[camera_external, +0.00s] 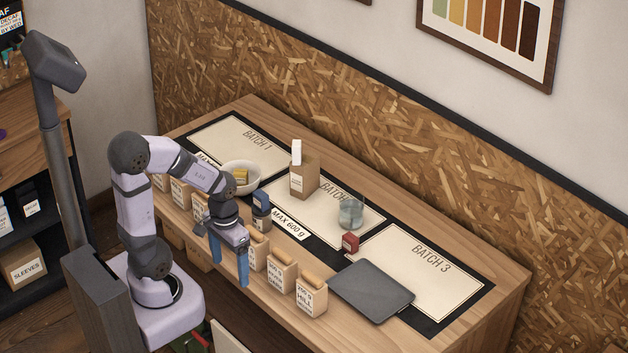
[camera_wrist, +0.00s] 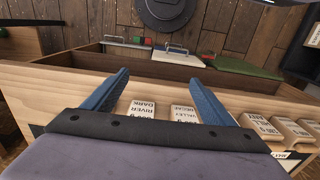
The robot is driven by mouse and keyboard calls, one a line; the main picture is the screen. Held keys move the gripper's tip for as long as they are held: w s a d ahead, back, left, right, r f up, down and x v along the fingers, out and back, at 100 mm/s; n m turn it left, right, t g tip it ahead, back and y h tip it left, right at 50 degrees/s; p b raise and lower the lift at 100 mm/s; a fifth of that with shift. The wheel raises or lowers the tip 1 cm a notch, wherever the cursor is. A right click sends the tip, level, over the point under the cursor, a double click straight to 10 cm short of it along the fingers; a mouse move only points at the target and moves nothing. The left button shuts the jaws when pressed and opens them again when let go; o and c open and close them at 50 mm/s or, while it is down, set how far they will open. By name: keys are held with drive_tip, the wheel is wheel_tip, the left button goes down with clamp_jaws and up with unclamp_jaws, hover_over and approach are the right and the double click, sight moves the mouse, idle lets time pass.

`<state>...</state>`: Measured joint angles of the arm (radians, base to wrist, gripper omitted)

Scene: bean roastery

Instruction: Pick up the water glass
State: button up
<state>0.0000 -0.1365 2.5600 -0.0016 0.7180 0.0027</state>
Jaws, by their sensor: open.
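The water glass (camera_external: 351,214) is clear with a bluish tint. It stands upright on the right part of the BATCH 2 panel (camera_external: 325,212) in the external view. My gripper (camera_external: 229,268) has blue fingers spread apart with nothing between them. It points down at the front edge of the bench, to the left of the glass and well apart from it. In the wrist view my open gripper (camera_wrist: 158,85) is over the bench's front edge, with an open drawer and the floor beyond. The glass does not show in the wrist view.
Several labelled bags (camera_external: 311,294) line the front edge.

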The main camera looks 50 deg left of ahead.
drive_tip(key=shift+r, duration=0.15)
wheel_tip(320, 180, up, 2)
drive_tip(key=r+t+b, duration=0.1)
drive_tip(key=t+b, duration=0.7)
drive_tip(key=t, duration=0.7)
hover_over(342, 208)
wheel_tip(342, 208, down, 9)
drive_tip(key=shift+w+f, duration=0.15)
drive_tip(key=shift+f, duration=0.55)
drive_tip(key=shift+p+x, duration=0.45)
drive_tip(key=shift+x, duration=0.6)
